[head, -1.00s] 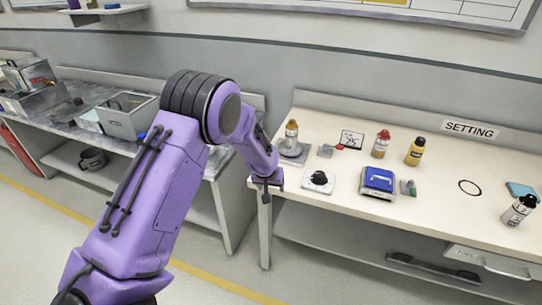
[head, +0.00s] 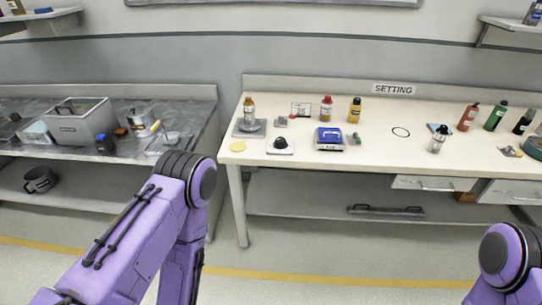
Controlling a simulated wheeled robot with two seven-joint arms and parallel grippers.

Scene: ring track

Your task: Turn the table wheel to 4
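A black round knob (head: 281,143) sits on a white square plate (head: 288,151) near the front left of the white table. It is the only wheel-like control I can make out there; its markings are too small to read. A small card with dark marks (head: 301,109) stands behind it, also unreadable. My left arm is in front of the gap between the benches, its forearm pointing down. My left gripper is below the picture edge. Only a link of my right arm shows at the lower right; its gripper is out of view.
A grey bench (head: 80,155) stands left. Floor in front is clear.

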